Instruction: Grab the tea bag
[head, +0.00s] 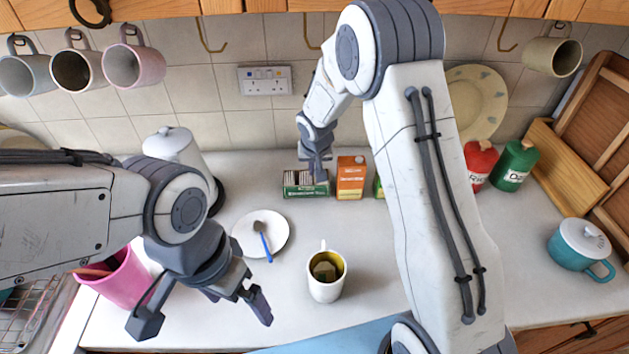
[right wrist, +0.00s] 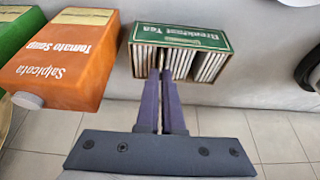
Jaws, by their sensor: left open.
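A green box labelled Breakfast Tea (right wrist: 200,37) holds a row of upright tea bags (right wrist: 211,67) in the right wrist view. The tea box (head: 306,184) stands by the back wall in the head view. My right gripper (right wrist: 162,72) reaches into the open front of the box, its two fingers close together with a narrow gap among the tea bags. I cannot tell whether a tea bag is gripped between them. In the head view my right gripper (head: 315,172) is over the box. My left gripper (head: 210,309) is open and empty above the counter's front left.
An orange soup carton (head: 350,178) stands right beside the tea box. A white mug (head: 326,285) with something dark inside and a plate (head: 278,222) with a blue-handled spoon are in front. A teal pot (head: 575,252) stands right. Mugs hang above.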

